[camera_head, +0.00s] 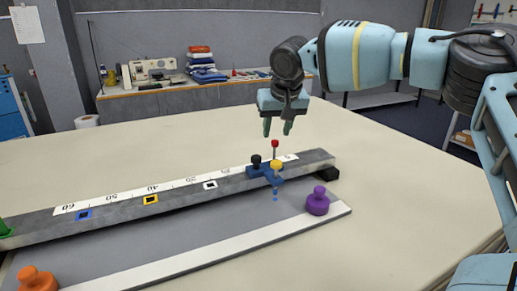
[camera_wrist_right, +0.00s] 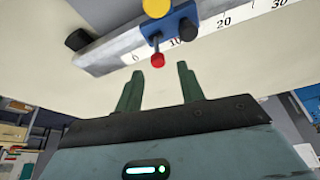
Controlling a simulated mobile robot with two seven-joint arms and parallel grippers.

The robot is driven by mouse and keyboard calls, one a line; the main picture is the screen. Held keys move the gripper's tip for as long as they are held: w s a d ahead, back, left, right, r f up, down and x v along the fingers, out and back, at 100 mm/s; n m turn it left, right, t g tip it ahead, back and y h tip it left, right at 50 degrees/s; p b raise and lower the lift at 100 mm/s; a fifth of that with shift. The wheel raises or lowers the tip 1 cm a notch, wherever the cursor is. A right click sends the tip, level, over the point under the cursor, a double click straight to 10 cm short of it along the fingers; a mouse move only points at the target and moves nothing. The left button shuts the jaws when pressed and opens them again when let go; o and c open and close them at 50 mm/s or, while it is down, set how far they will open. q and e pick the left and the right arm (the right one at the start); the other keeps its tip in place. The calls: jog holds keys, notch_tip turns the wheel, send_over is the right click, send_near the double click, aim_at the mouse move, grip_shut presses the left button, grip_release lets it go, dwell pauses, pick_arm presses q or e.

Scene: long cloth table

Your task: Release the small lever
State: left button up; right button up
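The small lever is a thin stem with a red ball knob (camera_head: 275,143), standing upright at the back of a blue slider block (camera_head: 262,172) on the grey ruler rail (camera_head: 110,207). The block also carries a black knob (camera_head: 256,161) and a yellow knob (camera_head: 276,165). My right gripper (camera_head: 277,130) points down just above the red knob, with its green fingers apart and nothing between them. In the right wrist view the red knob (camera_wrist_right: 158,60) shows just beyond the open fingertips (camera_wrist_right: 160,68). My left gripper is not in view.
A purple knob (camera_head: 318,202) and an orange knob (camera_head: 38,279) stand on the grey plate in front of the rail. The cream table behind the rail is clear. A bench with a sewing machine (camera_head: 150,72) stands behind.

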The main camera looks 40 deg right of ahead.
aim_at(276, 142)
jog(key=shift+s+r, duration=0.1)
jog(key=shift+r, duration=0.05)
jog(key=shift+s, duration=0.2)
jog(key=shift+f, duration=0.2)
jog(key=x, duration=0.6)
jog(key=shift+w+d+f, duration=0.1)
jog(key=shift+w+f, duration=0.15)
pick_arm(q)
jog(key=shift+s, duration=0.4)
pick_arm(e)
jog(key=shift+w+f, duration=0.15)
jog(key=shift+f, duration=0.2)
jog(key=shift+c, duration=0.2)
grip_shut()
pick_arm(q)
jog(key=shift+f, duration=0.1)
